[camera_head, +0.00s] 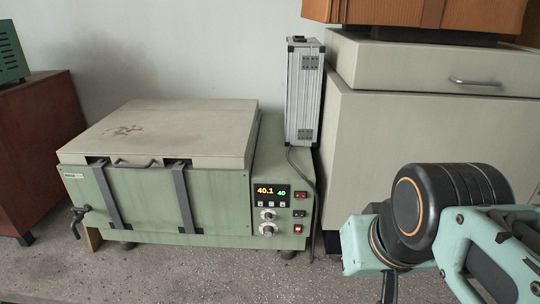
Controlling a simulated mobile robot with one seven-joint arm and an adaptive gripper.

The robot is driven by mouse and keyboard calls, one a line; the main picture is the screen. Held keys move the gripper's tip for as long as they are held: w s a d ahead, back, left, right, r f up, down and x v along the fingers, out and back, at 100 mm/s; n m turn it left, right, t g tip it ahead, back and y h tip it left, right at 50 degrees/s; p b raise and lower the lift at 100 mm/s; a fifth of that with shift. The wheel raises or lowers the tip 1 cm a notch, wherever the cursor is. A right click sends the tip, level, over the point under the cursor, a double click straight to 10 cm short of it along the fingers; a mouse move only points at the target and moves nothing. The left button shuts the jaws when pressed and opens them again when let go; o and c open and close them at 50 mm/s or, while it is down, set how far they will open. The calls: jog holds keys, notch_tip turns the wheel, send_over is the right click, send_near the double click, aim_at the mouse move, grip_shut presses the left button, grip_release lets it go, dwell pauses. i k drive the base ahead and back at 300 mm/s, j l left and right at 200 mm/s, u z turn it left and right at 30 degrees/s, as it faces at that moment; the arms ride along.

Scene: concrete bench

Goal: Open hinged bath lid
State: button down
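The bath (150,212) is a green box on the bench at the left, with a control panel (272,195) on its front right showing 40.1 and 40. Its lid (190,125) is a flat pale slab with a brownish stain, and it lies closed on top. A lid handle (135,163) shows at the front edge, between two dark grey straps (180,195) that run down the front. My arm shows at the lower right, apart from the bath. My gripper's fingers are not visible.
A large pale cabinet with a drawer (430,70) fills the right. A tap (78,220) sticks out at the bath's lower left. Bare bench (190,275) lies in front.

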aim_at(142, 140)
jog(key=i+j+u, duration=0.15)
jog(key=j+u, duration=0.2)
jog(key=i+j+u, duration=0.2)
jog(key=u, duration=0.2)
jog(key=i+j+u, duration=0.35)
jog(key=k, duration=0.2)
jog(key=i+l, duration=0.1)
